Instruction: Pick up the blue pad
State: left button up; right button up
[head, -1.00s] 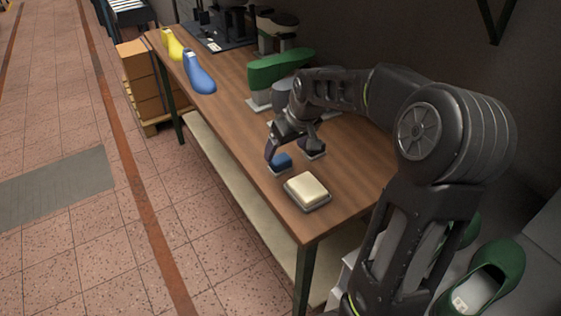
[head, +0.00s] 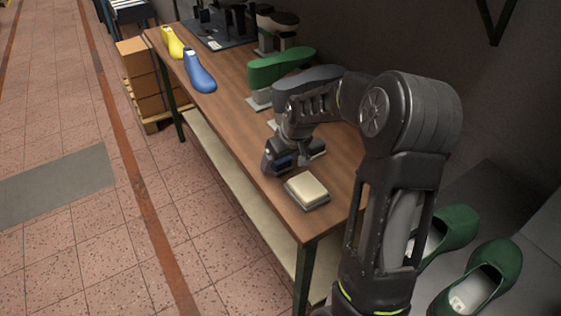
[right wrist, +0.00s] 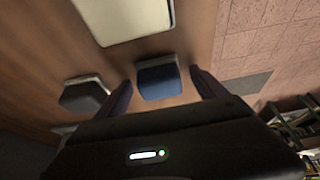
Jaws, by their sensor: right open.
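The blue pad (right wrist: 158,81) sits on the wooden table in the right wrist view, between the two spread fingers of my right gripper (right wrist: 160,92). In the head view my right gripper (head: 283,166) is low over the table and largely hides the pad, of which a little blue shows. The gripper is open, with a gap visible on each side of the pad in the wrist view. My left gripper is not in view.
A cream pad (head: 306,190) lies close to the gripper near the table's (head: 225,95) front end. A dark pad (right wrist: 84,95) is on the other side.

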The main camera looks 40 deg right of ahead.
jog(key=shift+w+f, duration=0.1)
jog(key=shift+f, duration=0.1)
jog(key=shift+c, duration=0.2)
jog(key=c, duration=1.5)
jog(key=shift+r, duration=0.1)
notch_tip(320, 180, up, 10)
jog(key=shift+b, duration=0.45)
